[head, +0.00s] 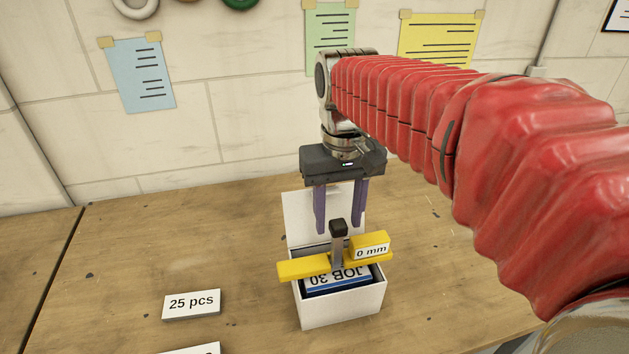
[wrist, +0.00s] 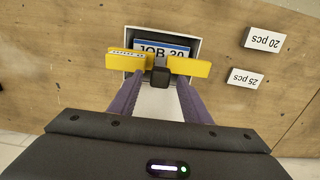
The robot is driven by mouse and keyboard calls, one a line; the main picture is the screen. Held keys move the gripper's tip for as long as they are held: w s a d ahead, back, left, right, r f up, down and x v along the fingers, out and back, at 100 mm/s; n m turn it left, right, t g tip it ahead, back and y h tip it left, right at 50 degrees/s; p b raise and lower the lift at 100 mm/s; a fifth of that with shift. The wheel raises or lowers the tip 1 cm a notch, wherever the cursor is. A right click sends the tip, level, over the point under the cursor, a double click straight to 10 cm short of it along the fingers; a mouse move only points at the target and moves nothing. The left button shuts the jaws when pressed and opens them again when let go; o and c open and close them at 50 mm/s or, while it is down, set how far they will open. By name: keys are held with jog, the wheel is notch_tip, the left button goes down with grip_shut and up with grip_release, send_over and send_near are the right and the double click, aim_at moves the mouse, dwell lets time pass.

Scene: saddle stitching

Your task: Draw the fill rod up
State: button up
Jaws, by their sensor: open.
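The fill rod is a grey upright strip (head: 337,253) with a dark square knob (head: 338,228) on top. It stands at a yellow crossbar (head: 303,268) lying across an open white box (head: 342,309). A yellow block on the bar carries a "0 mm" label (head: 372,250). My gripper (head: 336,229) points down with its purple fingers apart. In the head view the knob shows between the fingertips. In the wrist view the knob (wrist: 160,77) also lies between the finger ends, with gaps at both sides. The rod's lower end is hidden.
A "JOB 30" card (head: 338,281) lies inside the box, whose lid (head: 300,217) stands raised behind. A "25 pcs" block (head: 191,304) is to the left, and a "20 pcs" block (wrist: 262,39) shows in the wrist view.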

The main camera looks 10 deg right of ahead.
notch_tip(320, 180, up, 14)
jog(key=shift+f, duration=0.15)
dwell(0.7)
